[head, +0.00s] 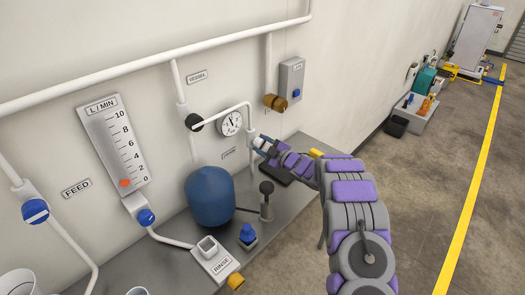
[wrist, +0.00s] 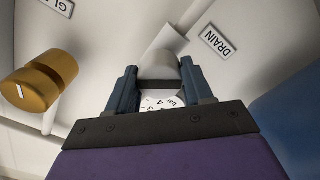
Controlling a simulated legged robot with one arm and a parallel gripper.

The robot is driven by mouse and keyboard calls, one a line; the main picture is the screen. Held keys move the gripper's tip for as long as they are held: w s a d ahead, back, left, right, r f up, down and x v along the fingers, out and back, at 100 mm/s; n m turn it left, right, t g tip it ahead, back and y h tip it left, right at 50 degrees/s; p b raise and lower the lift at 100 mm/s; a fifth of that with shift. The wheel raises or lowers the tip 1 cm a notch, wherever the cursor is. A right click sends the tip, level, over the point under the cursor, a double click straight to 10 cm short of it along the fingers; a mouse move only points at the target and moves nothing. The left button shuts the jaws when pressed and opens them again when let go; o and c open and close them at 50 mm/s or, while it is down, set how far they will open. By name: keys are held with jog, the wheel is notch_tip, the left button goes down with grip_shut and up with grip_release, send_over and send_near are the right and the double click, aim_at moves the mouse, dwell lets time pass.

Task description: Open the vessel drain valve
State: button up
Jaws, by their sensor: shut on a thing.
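My gripper (head: 265,145) reaches to the wall pipework beside the pressure gauge (head: 231,123). In the wrist view its two dark fingers (wrist: 160,85) are shut on a pale, rounded drain fitting (wrist: 158,64). The DRAIN label (wrist: 217,40) is on the wall close by, and a small label (head: 229,153) shows below the gauge in the head view. My fingers hide part of the fitting, so I cannot tell the valve's setting. The blue vessel (head: 210,197) stands below and left of my gripper. The VESSEL label (head: 196,76) is above a black round knob (head: 194,122).
A brass knob (head: 276,103) is near a grey box (head: 291,77) on the wall. A black-topped lever (head: 266,193), a blue knob (head: 247,234) and the RINSE unit (head: 216,260) stand on the grey bench. The floor to the right is mostly clear.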

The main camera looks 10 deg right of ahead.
jog(key=n+b, duration=0.2)
jog(key=b, duration=0.1)
jog(key=shift+f+n, duration=0.35)
jog(key=shift+n, duration=0.05)
jog(key=n+b, duration=0.3)
jog(key=b, duration=0.1)
jog(key=shift+n, duration=0.3)
jog(key=n+b, duration=0.2)
jog(key=shift+r+n, duration=0.15)
jog(key=shift+n, duration=0.65)
jog(key=o, duration=0.9)
jog(key=shift+o, duration=0.7)
jog(key=p+v, duration=0.2)
jog(key=v, duration=1.5)
jog(key=shift+d+p, duration=0.15)
jog(key=shift+p, duration=0.2)
